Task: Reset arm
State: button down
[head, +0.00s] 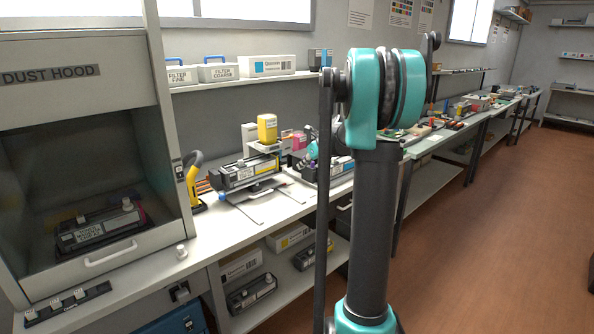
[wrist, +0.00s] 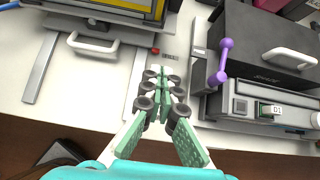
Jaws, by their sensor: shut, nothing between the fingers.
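My gripper (wrist: 163,82) shows in the wrist view. Its green fingers with black rollers are together, with nothing between them, over the white bench top (wrist: 75,85). My teal and dark grey arm (head: 375,185) stands upright in the middle of the head view and hides part of the bench. In the head view I cannot clearly make out the gripper. In the wrist view, a grey unit with a purple handle (wrist: 222,62) lies right of the fingers, apart from them. A tray with a pale handle (wrist: 92,47) lies to the upper left.
The dust hood (head: 82,70) stands at the left with a dark cartridge (head: 98,228) inside. A yellow bottle (head: 267,128) tops a station behind a bench cartridge (head: 238,174). Filter boxes (head: 215,73) sit on the wall shelf. The brown floor (head: 490,230) is open at the right.

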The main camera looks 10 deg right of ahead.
jog(key=s+a+f+n+g+h, duration=0.1)
jog(key=s+f+n, duration=0.4)
jog(key=s+n, duration=0.5)
jog(key=s+a+f+n+g+h, duration=0.1)
jog(key=s+f+n, duration=0.5)
jog(key=s, duration=1.1)
jog(key=s+a+f+n+g+h, duration=0.1)
jog(key=s+a+f+n, duration=0.4)
jog(key=s+n, duration=0.9)
jog(key=shift+f+g+h, duration=0.3)
jog(key=shift+f+h, duration=0.4)
jog(key=shift+f, duration=0.05)
